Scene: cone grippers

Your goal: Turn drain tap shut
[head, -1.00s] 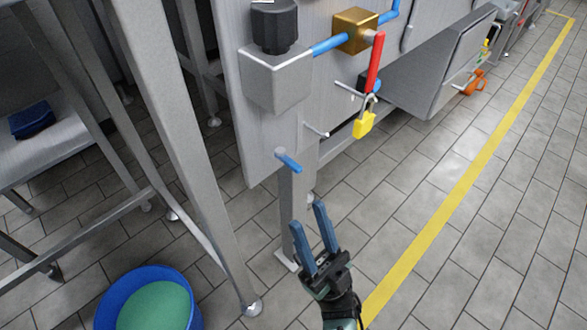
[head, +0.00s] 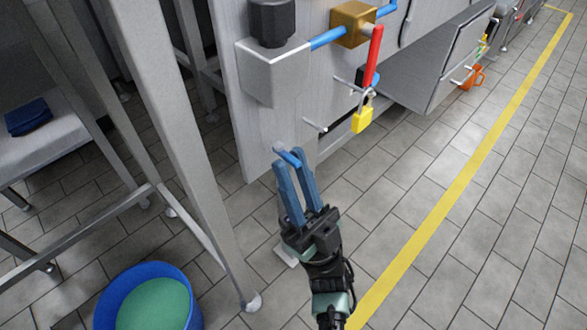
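A small tap lever, blue with a grey pivot end (head: 285,153), sits low on the machine's grey side, above the floor; I take it for the drain tap. My gripper (head: 289,159) is at this lever, with its two blue fingers pointing up at it. The fingers are apart, one on each side of the lever's lower end as seen from here. The fingers partly cover the lever, and I cannot tell whether they touch it.
A red lever (head: 373,55) with a yellow padlock (head: 362,118) hangs at upper right, and a grey peg (head: 315,125) sticks out near the lever. A blue bucket (head: 190,312) with green content stands at lower left, beside a metal leg (head: 205,190). Tiled floor at right is free.

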